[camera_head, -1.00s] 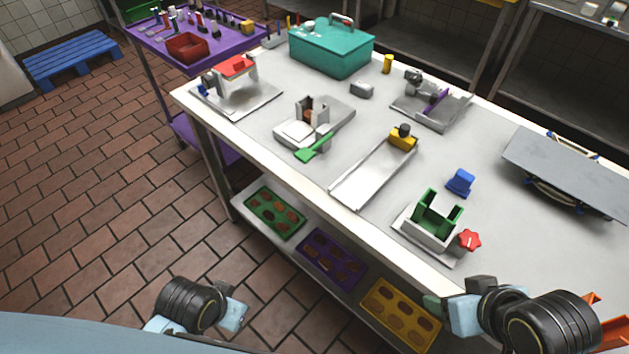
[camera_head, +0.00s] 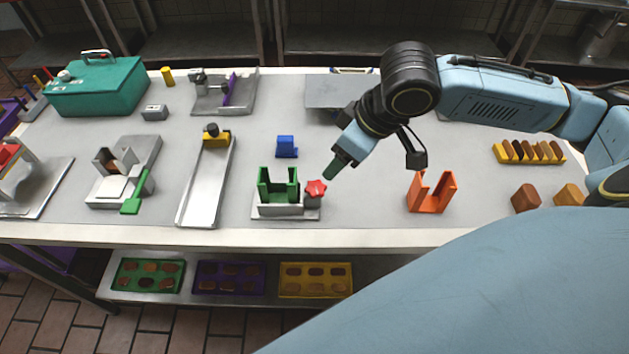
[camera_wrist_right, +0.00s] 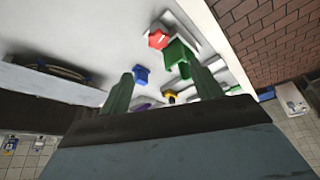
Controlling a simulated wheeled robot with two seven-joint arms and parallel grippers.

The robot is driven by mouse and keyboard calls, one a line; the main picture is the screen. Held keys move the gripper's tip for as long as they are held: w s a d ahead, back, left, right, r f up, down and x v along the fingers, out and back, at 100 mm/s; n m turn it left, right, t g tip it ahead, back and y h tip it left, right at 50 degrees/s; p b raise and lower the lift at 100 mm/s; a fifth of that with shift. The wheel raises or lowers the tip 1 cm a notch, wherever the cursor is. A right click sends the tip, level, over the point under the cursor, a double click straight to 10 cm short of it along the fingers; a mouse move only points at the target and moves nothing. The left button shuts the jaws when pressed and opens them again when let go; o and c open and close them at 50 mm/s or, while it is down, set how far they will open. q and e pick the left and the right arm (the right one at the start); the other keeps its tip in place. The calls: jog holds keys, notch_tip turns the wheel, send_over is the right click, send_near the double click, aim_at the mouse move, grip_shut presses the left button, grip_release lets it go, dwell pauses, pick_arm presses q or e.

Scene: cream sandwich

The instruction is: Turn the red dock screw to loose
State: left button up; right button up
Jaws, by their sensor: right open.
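The red dock screw (camera_head: 316,188) is a star-shaped knob on the right side of the green dock (camera_head: 278,186), which stands on a grey base plate near the table's front edge. My right gripper (camera_head: 333,170) is just above and right of the screw, apart from it, pointing down and left. In the right wrist view its two green fingers (camera_wrist_right: 162,92) are spread with nothing between them. The red screw (camera_wrist_right: 157,39) and the green dock (camera_wrist_right: 180,57) show beyond the fingertips there. The screw's turned position cannot be told. My left gripper is not in view.
A blue block (camera_head: 286,147) stands behind the dock. A metal slide with a yellow block (camera_head: 216,139) lies to the left. An orange holder (camera_head: 431,193) stands to the right. A grey board (camera_head: 335,92) is behind my right arm. Table space between dock and orange holder is clear.

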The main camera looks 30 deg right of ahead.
aim_at(317, 187)
jog(key=b+x, duration=0.2)
jog(key=x, duration=1.1)
jog(key=shift+d+f, duration=0.15)
jog(key=shift+c, duration=0.4)
